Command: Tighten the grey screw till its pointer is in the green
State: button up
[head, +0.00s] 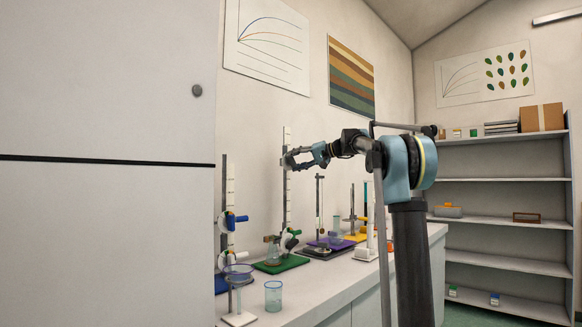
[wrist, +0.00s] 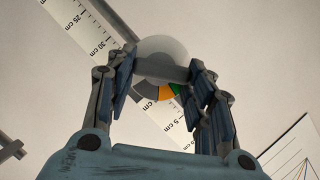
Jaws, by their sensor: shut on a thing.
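My gripper (wrist: 160,78) is shut on the grey screw (wrist: 161,69), whose grey crossbar lies between the fingers in the wrist view. A pale round part (wrist: 160,49) shows beside the bar. Behind it is a dial (wrist: 164,92) with a grey, an orange and a green sector; the pointer cannot be made out. A white centimetre scale (wrist: 86,26) runs diagonally behind the dial. In the head view my gripper (head: 290,160) is at the upper part of a tall scaled stand (head: 287,198) on a green base (head: 274,266), and hides the screw.
A stand with a blue-handled knob (head: 236,219) is nearer, left of the green base. A blue-rimmed beaker (head: 273,296) stands on the bench's front. A white cabinet (head: 108,230) borders the left.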

jog(key=shift+w+d+f+m, duration=0.1)
jog(key=shift+w+m, duration=0.05)
jog(key=shift+m, duration=0.15)
jog(key=shift+f+m+y, duration=0.1)
jog(key=shift+m+y, duration=0.5)
jog(key=shift+m, duration=0.4)
jog(key=shift+f+m+y, duration=0.15)
jog(key=shift+m+y, duration=0.35)
jog(key=shift+m, duration=0.6)
